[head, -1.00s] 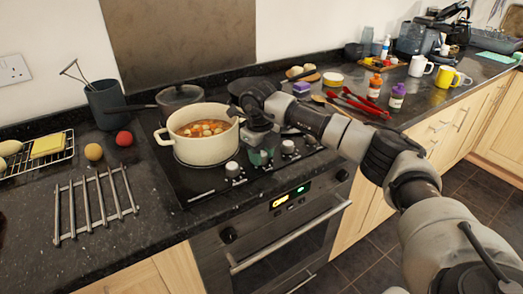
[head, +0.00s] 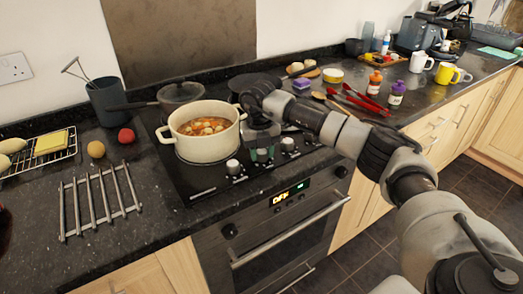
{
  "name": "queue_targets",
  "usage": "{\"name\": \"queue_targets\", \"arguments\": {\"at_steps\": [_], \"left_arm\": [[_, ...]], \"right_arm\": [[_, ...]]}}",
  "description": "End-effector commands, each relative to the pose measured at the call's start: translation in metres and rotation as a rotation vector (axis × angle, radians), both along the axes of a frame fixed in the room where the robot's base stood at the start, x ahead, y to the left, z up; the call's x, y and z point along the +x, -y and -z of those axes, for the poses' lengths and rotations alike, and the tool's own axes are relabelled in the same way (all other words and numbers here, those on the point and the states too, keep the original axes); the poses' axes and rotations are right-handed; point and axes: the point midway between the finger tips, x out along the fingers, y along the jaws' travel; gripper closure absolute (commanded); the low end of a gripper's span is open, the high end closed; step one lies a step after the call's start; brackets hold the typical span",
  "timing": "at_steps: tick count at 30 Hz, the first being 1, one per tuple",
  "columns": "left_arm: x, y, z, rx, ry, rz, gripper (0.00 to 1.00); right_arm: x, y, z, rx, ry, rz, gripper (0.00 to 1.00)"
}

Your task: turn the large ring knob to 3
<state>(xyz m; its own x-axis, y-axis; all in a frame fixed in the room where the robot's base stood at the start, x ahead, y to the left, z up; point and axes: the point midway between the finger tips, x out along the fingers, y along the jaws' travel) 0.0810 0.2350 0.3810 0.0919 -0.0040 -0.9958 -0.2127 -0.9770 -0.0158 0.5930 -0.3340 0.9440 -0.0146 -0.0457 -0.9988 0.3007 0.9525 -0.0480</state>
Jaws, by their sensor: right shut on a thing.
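My right gripper (head: 262,155) points down at the row of knobs along the front of the black hob (head: 200,193). It is shut on a knob there, which I take to be the large ring knob; its fingers hide most of that knob, and I cannot read its setting. A silver knob (head: 233,167) stands to its left and another silver knob (head: 288,144) to its right. My left gripper is not in view.
A cream pot of stew (head: 205,149) stands on the hob close left of my right gripper. A metal rack (head: 100,200) lies on the counter at left. The oven handle (head: 290,232) juts out below.

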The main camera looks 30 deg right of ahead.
Motion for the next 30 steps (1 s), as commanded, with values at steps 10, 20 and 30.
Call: {"name": "queue_targets", "arguments": {"at_steps": [10, 20, 30], "left_arm": [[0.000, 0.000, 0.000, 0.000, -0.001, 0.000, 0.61], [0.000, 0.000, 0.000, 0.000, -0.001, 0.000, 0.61], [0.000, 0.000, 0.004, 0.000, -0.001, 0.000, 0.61]], "right_arm": [[0.000, 0.001, -0.001, -0.002, 0.002, 0.002, 0.61], [0.000, 0.000, 0.000, 0.000, 0.001, 0.001, 0.37], [0.001, -0.001, -0.030, 0.001, 0.006, 0.001, 0.37]]}}
